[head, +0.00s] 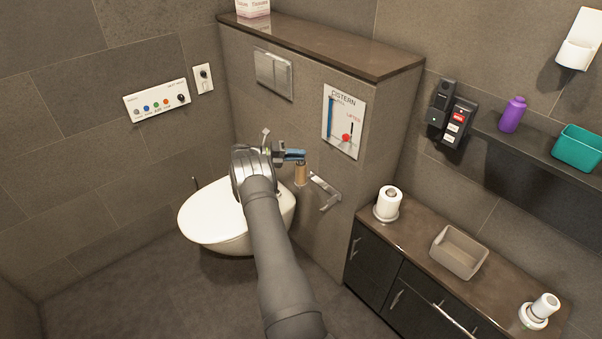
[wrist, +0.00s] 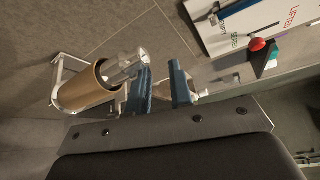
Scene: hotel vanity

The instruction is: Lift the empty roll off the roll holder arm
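The empty roll (head: 300,175) is a bare brown cardboard tube, seen just below the blue fingers of my gripper (head: 291,155) in the head view. In the wrist view the empty roll (wrist: 82,90) lies left of my gripper (wrist: 160,88), with a shiny metal cylinder protruding from its end beside the left finger. The two blue fingers are apart, with only background visible between them. The metal roll holder (head: 328,191) is on the cistern wall; part of its frame (wrist: 60,72) shows behind the tube. Contact between finger and tube cannot be told.
The toilet (head: 215,218) stands left of my arm. A cistern panel (head: 344,120) with a red knob is above the holder. On the right counter (head: 415,235) are a white roll (head: 390,202), a tan bin (head: 459,252) and another white roll (head: 543,307).

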